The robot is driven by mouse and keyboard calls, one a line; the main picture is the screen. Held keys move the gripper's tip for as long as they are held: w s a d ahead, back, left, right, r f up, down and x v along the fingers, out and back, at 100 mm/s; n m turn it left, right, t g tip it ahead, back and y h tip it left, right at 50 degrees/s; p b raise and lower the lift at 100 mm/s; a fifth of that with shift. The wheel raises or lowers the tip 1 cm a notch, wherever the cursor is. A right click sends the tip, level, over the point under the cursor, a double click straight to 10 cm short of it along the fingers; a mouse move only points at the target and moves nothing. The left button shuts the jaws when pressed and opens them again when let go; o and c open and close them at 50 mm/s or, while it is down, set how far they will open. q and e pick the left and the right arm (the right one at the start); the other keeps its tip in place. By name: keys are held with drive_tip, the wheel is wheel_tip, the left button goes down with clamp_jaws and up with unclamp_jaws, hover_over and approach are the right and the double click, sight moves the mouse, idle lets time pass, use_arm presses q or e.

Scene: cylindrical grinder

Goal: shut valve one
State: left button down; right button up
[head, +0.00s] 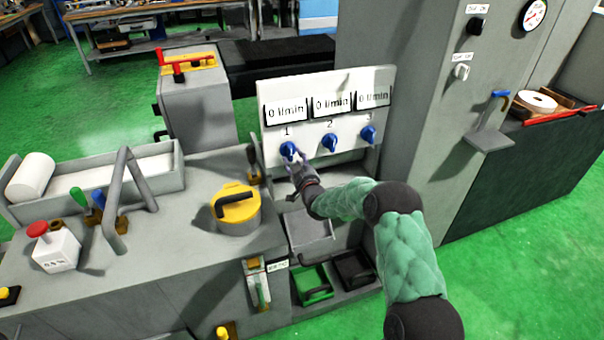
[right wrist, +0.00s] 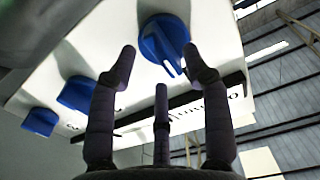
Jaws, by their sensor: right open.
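Valve one is the blue knob (head: 289,149) under the number 1 on a white panel (head: 350,81). Blue knobs for valve two (head: 329,142) and valve three (head: 367,134) are to its right. The display above each appears to read 0 l/min. My right gripper (head: 297,163) is open just below and in front of knob one. In the right wrist view, knob one (right wrist: 162,38) lies just beyond the spread fingertips of my right gripper (right wrist: 160,58), roughly between them. I cannot tell whether they touch it. My left gripper is not in view.
A yellow lidded pot (head: 236,205) with a black handle stands left of the panel. A grey tray (head: 307,231) and green bin (head: 313,284) lie below the gripper. A tall grey cabinet (head: 430,90) stands right.

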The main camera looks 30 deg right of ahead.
drive_tip(key=v, duration=0.9)
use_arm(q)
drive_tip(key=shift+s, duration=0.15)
use_arm(e)
drive_tip(key=shift+s+f, duration=0.15)
